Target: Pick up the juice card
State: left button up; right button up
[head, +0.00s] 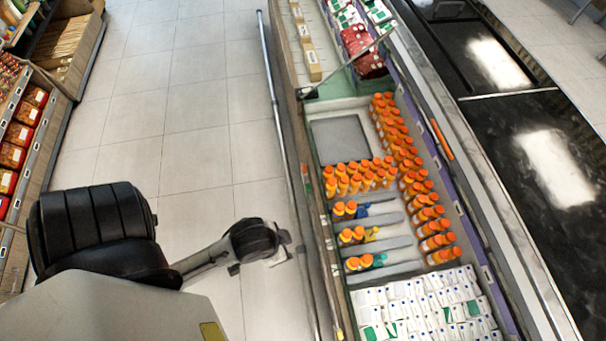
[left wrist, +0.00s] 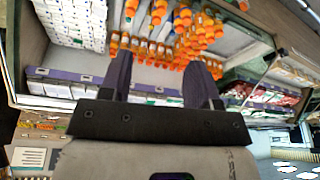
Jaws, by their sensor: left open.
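My left gripper (head: 280,252) hangs over the floor aisle, left of the chilled display case and apart from it. In the left wrist view its two dark fingers (left wrist: 162,62) are spread, with nothing between them; the case and its bottles show beyond. I cannot single out the juice card for certain. Small coloured pieces show beside the short bottle rows: a blue piece (head: 363,210), a yellow piece (head: 371,234) and a green piece (head: 379,260). They are too small to identify. My right gripper is not in view.
Orange-capped juice bottles (head: 377,178) stand in rows in the case. White cartons (head: 420,310) fill its near end. A grey panel (head: 340,139) lies bare at the far left inside. The case's rail (head: 278,130) borders the aisle. The tiled floor (head: 190,120) is clear.

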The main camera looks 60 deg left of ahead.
pick_arm(q)
jog(key=c, duration=0.4)
jog(key=shift+a, duration=0.1)
jog(key=shift+c, duration=0.3)
jog(key=shift+f, duration=0.1)
